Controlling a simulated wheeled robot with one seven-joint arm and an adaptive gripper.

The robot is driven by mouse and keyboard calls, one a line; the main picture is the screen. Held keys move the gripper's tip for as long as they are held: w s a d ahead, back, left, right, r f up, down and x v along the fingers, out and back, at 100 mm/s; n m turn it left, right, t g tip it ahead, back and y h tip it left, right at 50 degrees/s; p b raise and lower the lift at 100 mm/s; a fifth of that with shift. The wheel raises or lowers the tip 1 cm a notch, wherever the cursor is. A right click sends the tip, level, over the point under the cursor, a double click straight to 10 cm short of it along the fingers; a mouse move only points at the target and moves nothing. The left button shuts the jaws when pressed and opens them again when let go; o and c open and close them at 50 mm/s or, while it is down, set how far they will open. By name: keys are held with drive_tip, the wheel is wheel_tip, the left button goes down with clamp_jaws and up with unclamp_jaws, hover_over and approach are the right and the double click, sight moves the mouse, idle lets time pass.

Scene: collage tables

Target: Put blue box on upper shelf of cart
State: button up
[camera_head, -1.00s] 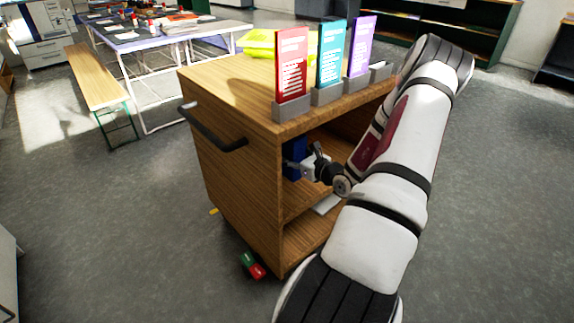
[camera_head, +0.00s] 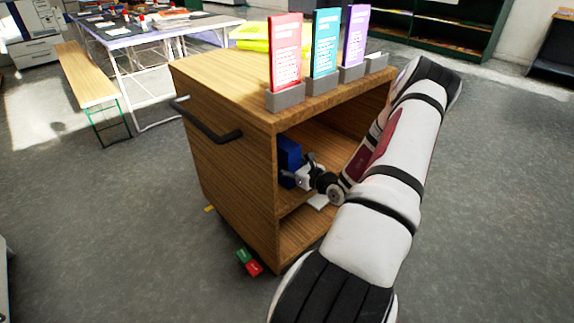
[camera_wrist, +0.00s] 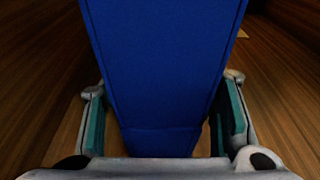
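The blue box (camera_head: 289,153) stands inside the wooden cart (camera_head: 225,155), at the left of its upper shelf (camera_head: 330,146). It looks upright; its base is partly hidden by my gripper. My gripper (camera_head: 303,176) reaches into this compartment from the right, at the box's near side. In the wrist view the blue box (camera_wrist: 163,70) fills the middle, between the two fingers of my gripper (camera_wrist: 164,110). The fingers are spread, with a narrow gap visible on each side of the box.
Red, teal and purple signs (camera_head: 326,45) in grey holders line the cart top's edge. A white item (camera_head: 319,201) lies on the shelf below my wrist. Red and green blocks (camera_head: 249,262) lie on the floor by the cart. A bench (camera_head: 84,75) and table stand at left.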

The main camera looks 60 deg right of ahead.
drive_tip(key=shift+o, duration=0.5)
drive_tip(key=shift+r, duration=0.25)
drive_tip(key=p+v, duration=0.3)
drive_tip(key=v, duration=0.9)
drive_tip(key=shift+f, duration=0.1)
